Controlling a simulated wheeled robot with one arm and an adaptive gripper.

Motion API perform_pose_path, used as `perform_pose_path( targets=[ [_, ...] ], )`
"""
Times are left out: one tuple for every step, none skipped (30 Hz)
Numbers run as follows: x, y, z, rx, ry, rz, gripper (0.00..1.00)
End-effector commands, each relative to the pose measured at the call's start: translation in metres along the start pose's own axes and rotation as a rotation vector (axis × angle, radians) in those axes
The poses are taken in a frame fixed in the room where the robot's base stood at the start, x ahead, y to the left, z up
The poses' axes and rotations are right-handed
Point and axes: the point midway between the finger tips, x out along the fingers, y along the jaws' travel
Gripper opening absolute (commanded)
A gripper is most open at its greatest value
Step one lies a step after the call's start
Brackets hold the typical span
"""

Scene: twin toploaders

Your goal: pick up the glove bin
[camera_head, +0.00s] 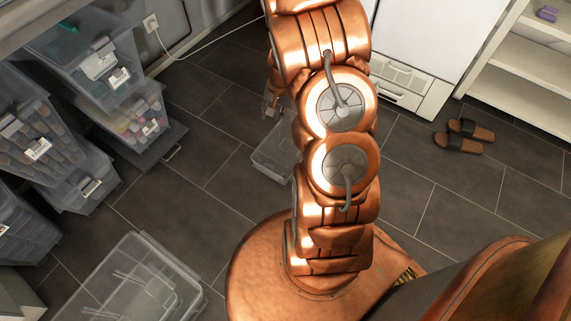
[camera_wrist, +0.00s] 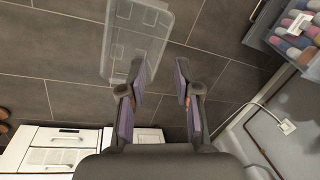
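A small clear plastic bin (camera_head: 270,166) rests on the dark tiled floor, partly hidden behind my arm in the head view. A clear bin (camera_wrist: 118,45), seemingly the same one, is at the upper left of the wrist view and looks empty. No readable label marks any container as the glove bin. My gripper (camera_wrist: 158,95) is open and empty, its two fingers wide apart. The left finger overlaps the bin's lower edge in the wrist view, but the gripper looks above it. In the head view my gripper (camera_head: 271,106) is small and partly covered by the arm.
Stacked clear bins with labels stand at left, one (camera_head: 140,120) holding colourful items, also seen in the wrist view (camera_wrist: 296,40). A larger clear bin (camera_head: 185,268) lies front left. A white appliance (camera_head: 425,45), shelves (camera_head: 520,70) and sandals (camera_head: 458,143) are right. A cable (camera_head: 210,37) runs along the wall.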

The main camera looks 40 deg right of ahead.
Motion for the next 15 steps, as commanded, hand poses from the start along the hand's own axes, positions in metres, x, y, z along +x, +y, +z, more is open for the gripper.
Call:
perform_pose_path(
  targets=[
    [0.035, 0.018, -0.011, 0.036, 0.006, 0.005, 0.32],
    [0.049, 0.025, -0.017, 0.056, 0.012, 0.007, 0.32],
    [0.065, 0.036, -0.024, 0.082, 0.019, 0.009, 0.32],
    [0.078, 0.044, -0.029, 0.102, 0.024, 0.011, 0.32],
    [0.092, 0.052, -0.034, 0.122, 0.028, 0.014, 0.32],
    [0.109, 0.064, -0.041, 0.147, 0.038, 0.019, 0.32],
    [0.122, 0.072, -0.046, 0.167, 0.045, 0.022, 0.32],
    [0.135, 0.081, -0.051, 0.186, 0.050, 0.026, 0.32],
    [0.152, 0.092, -0.055, 0.210, 0.055, 0.030, 0.32],
    [0.164, 0.101, -0.059, 0.228, 0.061, 0.033, 0.32],
    [0.175, 0.109, -0.062, 0.243, 0.067, 0.037, 0.32],
    [0.190, 0.120, -0.066, 0.266, 0.073, 0.044, 0.32],
    [0.200, 0.127, -0.067, 0.281, 0.076, 0.048, 0.32],
    [0.208, 0.133, -0.069, 0.295, 0.079, 0.051, 0.32],
    [0.219, 0.141, -0.071, 0.312, 0.083, 0.055, 0.32]
  ],
)
